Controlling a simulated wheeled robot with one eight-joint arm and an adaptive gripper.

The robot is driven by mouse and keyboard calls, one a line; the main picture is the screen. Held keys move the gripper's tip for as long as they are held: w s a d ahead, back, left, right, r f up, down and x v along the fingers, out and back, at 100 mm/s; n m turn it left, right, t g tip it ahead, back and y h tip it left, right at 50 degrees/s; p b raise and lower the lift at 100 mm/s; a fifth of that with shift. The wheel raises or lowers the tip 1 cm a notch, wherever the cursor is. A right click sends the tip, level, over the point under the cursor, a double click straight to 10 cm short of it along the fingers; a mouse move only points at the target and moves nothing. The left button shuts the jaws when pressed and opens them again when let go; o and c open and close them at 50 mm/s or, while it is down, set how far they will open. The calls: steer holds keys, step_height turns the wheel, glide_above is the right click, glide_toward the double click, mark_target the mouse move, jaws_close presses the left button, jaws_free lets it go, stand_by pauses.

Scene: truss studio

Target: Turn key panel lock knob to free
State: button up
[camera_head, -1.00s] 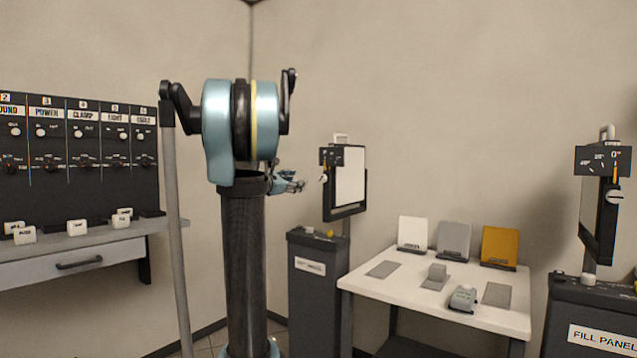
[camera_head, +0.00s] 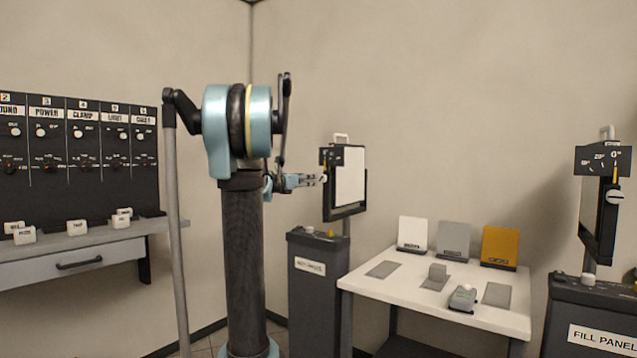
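The panel on the left stand (camera_head: 350,178) has a light face in a dark frame and stands upright. The stand's label (camera_head: 310,266) is too blurred to read surely; the other stand reads FILL PANEL. A small dark plate (camera_head: 330,157) sits at the panel's upper left edge. A pale lock knob below this plate showed earlier; my gripper now covers most of that spot. My gripper (camera_head: 320,179) reaches right, level with the knob, with its fingertips at the panel's left edge. I cannot tell whether they touch the knob or are closed on it.
A white table (camera_head: 405,290) with colored cards and small blocks stands right of the panel. The fill panel (camera_head: 598,215) is at the far right. A dark switch board (camera_head: 85,150) hangs above a grey desk (camera_head: 75,268) at left.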

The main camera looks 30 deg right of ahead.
mark_target(321, 178)
steer(key=x, duration=1)
steer(key=c, duration=1.1)
